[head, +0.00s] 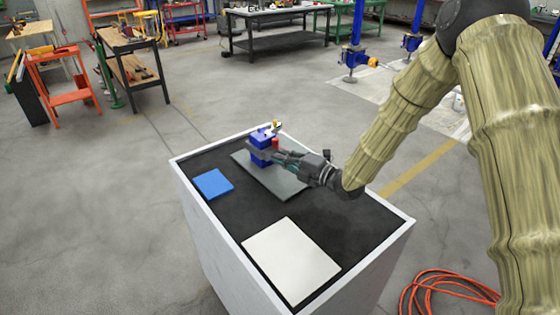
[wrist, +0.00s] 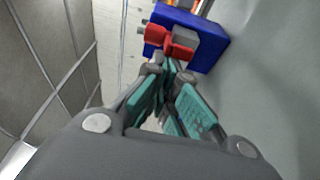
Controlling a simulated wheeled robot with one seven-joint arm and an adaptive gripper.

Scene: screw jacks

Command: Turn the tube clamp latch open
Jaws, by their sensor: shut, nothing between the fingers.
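The blue tube clamp (head: 261,157) stands on a grey plate near the far edge of the cabinet top. It also shows at the top of the wrist view (wrist: 207,48). Its red latch (head: 275,143) faces my gripper; in the wrist view the red part (wrist: 180,53) sits beside a grey block. My gripper (head: 279,157) reaches in from the right, its teal fingers shut and empty. In the wrist view the fingertips (wrist: 168,70) are right by the red part; I cannot tell whether they touch it. The fingers partly hide the clamp's near side in the head view.
The grey plate (head: 285,183) lies on the cabinet's black top (head: 240,218), which has a raised white rim. A blue pad (head: 212,184) lies at left and a white panel (head: 291,261) at the front. Free room lies between them.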

